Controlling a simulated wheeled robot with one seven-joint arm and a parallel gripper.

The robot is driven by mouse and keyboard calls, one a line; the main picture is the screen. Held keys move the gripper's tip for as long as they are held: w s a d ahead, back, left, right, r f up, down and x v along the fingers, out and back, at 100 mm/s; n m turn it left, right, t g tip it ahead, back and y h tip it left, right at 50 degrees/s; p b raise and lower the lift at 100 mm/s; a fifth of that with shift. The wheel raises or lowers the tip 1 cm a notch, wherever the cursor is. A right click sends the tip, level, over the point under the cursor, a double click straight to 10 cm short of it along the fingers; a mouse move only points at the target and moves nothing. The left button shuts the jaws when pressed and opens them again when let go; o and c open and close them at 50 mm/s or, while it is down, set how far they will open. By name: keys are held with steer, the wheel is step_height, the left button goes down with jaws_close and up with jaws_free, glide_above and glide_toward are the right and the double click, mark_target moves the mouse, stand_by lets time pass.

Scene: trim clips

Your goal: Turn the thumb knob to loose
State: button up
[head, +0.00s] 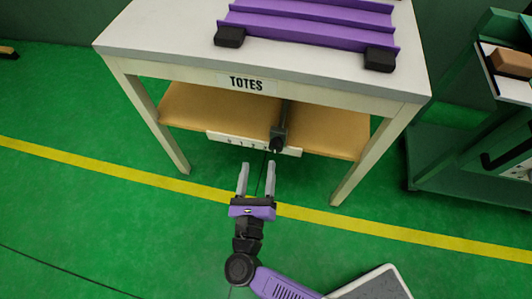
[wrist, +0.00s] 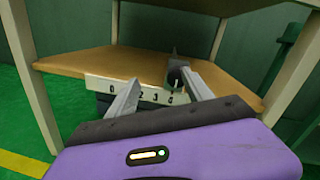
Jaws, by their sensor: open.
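A dark clamp-like piece with a small knob (head: 277,144) sits at the front edge of the table's lower shelf, on a thin dark upright. I take this to be the thumb knob; its markings and setting are too small to read. It also shows in the wrist view (wrist: 175,77), beside the right fingertip. My gripper (head: 258,164) is open and empty, fingers pointing toward the shelf edge, below and slightly left of the knob in the head view. In the wrist view my gripper (wrist: 160,77) shows its fingers spread, with the strip beyond them.
The table (head: 160,48) has a "TOTES" label, pale legs on either side of the shelf, and a purple rack (head: 310,25) with black feet on top. A green cart (head: 450,150) stands at right. The green floor in front is clear, crossed by a yellow line.

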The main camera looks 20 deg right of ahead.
mark_target(275, 149)
steer(key=shift+w+d+f+m+g+h+b, duration=0.25)
steer(key=shift+w+d+m, duration=0.45)
steer(key=shift+d, duration=0.45)
steer(key=shift+w+d+f+m+g+h+b, duration=0.25)
steer(key=shift+w+d+m, duration=0.5)
steer(key=shift+d, duration=0.4)
steer(key=shift+w+d+f+m+g+h+b, duration=0.1)
steer(key=shift+w+d+f+m+g+h, duration=0.15)
steer(key=shift+w+d+m, duration=0.55)
steer(key=shift+d+n, duration=0.25)
steer(key=shift+d, duration=0.1)
jaws_close()
